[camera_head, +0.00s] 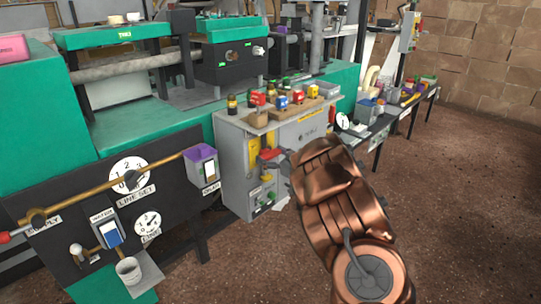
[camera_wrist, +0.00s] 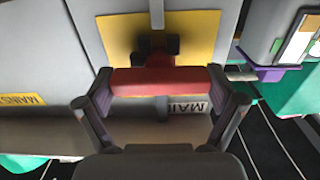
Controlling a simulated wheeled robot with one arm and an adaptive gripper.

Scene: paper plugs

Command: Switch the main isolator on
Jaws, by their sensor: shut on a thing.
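The main isolator's red handle (camera_head: 270,154) is on the front of the grey cabinet (camera_head: 234,170), over a yellow plate (camera_head: 254,145). In the wrist view the red handle (camera_wrist: 155,82) lies across the picture between my two fingers, in front of the yellow plate (camera_wrist: 200,38) and a dark pivot. My gripper (camera_wrist: 160,85) is shut on the handle. A partly hidden label reading "MAI" (camera_wrist: 188,104) shows beyond it. In the head view my copper arm comes from the lower right and partly hides the cabinet front and my gripper (camera_head: 278,161).
Left of the cabinet is a dark panel with a brass pipe, dials and a purple-topped box (camera_head: 201,165). Small coloured bottles and blocks (camera_head: 282,103) stand on the cabinet top. Green and red buttons (camera_head: 265,203) sit low on its front. Open floor lies to the right.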

